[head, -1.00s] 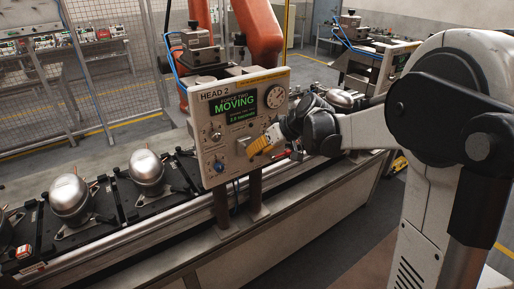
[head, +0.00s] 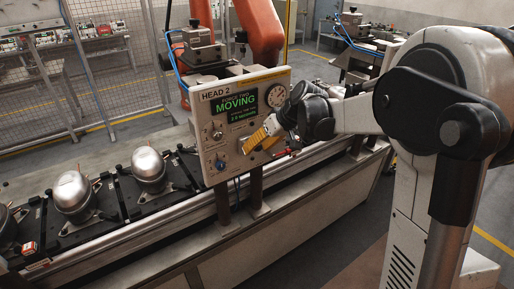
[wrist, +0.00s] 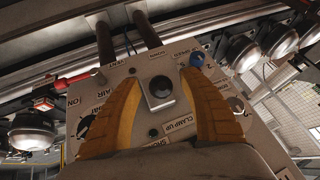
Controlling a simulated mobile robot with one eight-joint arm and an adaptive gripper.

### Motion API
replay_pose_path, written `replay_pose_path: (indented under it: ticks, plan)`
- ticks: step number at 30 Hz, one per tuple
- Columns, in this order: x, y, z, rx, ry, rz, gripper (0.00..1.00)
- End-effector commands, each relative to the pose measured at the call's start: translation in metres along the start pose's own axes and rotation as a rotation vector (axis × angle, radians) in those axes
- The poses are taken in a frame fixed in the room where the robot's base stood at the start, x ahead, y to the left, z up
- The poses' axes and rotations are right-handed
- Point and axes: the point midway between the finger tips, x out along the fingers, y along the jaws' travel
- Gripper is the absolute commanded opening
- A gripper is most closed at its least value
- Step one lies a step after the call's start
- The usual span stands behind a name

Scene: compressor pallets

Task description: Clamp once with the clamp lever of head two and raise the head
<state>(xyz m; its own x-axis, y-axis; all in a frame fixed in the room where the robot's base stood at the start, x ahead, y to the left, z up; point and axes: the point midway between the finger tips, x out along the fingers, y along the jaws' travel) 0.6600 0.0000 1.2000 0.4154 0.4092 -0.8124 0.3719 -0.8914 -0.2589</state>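The HEAD 2 control panel (head: 207,125) stands on two posts at the middle of the head view. Its green display (head: 233,107) reads MOVING; the small line below is hard to read. In the wrist view the panel (wrist: 180,140) appears upside down. A black round lever knob (wrist: 160,88) on a pale square plate sits between my fingers, with DOWN beyond it and CLAMP UP on the near side. My gripper (wrist: 160,72) has yellow fingers spread apart, one on each side of the knob; I cannot tell whether they touch it. In the head view my gripper (head: 247,148) is at the panel's lower right.
Silver compressors (head: 150,163) stand on black pallets along the conveyor (head: 130,228). An orange robot arm (head: 264,38) and a mesh fence (head: 105,60) are behind.

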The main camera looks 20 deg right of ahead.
Motion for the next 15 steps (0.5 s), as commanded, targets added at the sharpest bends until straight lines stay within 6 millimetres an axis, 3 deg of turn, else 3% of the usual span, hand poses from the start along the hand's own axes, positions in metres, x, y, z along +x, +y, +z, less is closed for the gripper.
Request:
replay_pose_path:
  ticks: [8,11,15]
  plan:
    - [-0.003,0.0,0.0,0.0,0.0,0.0,0.49]
    - [-0.013,0.0,0.0,0.001,0.001,0.0,0.49]
    - [-0.042,0.0,0.0,0.002,0.002,0.001,0.49]
